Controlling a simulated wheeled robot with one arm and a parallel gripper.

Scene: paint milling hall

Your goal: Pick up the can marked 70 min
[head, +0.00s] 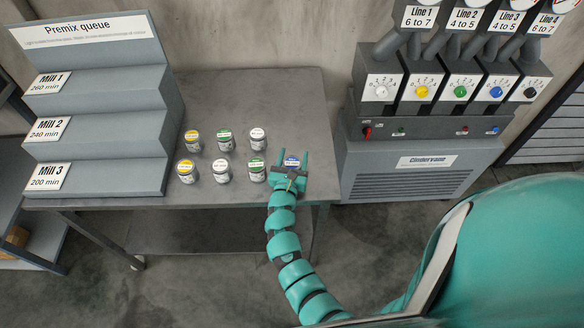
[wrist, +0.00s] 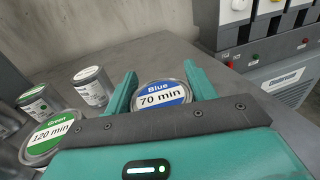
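The can marked 70 min has a blue and white lid reading Blue (wrist: 161,95) and sits on the grey table. In the head view the can (head: 291,161) is at the right end of the front row, partly hidden by my gripper (head: 292,155). In the wrist view my gripper (wrist: 160,75) is open, with one finger on the left and one on the right of the can. A narrow gap seems to show between the lid and each finger. The can's lower part is hidden behind the gripper body.
A green-lidded 120 min can (wrist: 50,137) stands close on the left. Several more cans, such as a white-lidded one (head: 257,139), stand on the table (head: 290,100). The stepped Premix queue rack (head: 100,105) is at left. The Cindervane machine (head: 425,160) stands right of the table.

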